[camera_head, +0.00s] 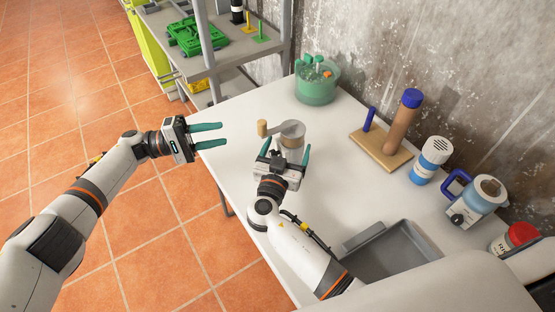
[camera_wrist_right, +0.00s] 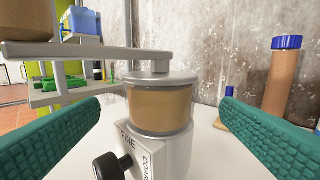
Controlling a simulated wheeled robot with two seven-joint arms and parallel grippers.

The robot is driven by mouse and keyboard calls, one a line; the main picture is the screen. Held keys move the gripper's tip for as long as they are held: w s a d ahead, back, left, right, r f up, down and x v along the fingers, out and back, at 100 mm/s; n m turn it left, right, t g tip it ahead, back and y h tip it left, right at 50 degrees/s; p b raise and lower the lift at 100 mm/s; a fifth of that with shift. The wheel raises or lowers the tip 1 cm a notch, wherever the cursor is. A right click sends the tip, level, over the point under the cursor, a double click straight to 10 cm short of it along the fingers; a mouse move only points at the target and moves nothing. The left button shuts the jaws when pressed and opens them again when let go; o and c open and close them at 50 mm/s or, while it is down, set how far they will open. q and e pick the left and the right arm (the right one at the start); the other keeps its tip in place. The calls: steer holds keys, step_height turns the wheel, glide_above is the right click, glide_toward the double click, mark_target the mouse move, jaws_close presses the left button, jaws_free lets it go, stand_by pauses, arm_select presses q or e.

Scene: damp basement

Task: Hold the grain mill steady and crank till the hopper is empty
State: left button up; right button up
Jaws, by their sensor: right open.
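The grain mill (camera_head: 292,138) stands on the white table, with a grey crank arm across its top and a wooden knob (camera_head: 263,128) at the arm's left end. In the right wrist view, its hopper (camera_wrist_right: 160,108) shows tan contents through the clear wall. Below the hopper are FINE and COARSE labels and a black dial (camera_wrist_right: 112,166). My right gripper (camera_head: 284,153) is open at the mill's near side, with its fingers spread to either side and apart from it. My left gripper (camera_head: 208,135) is open and empty, left of the mill by the table's left edge.
A green planter (camera_head: 317,88) stands behind the mill. To the right are a wooden board (camera_head: 368,150) with a brown cylinder, a blue-and-white shaker (camera_head: 431,160), a blue-handled canister (camera_head: 478,203) and a red-lidded jar (camera_head: 514,238). A grey tray (camera_head: 385,258) lies nearer. Shelving (camera_head: 215,73) stands behind left.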

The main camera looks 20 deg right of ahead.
steer(key=shift+x, duration=2.55)
steer(key=c, duration=1.4)
steer(key=shift+c, duration=0.2)
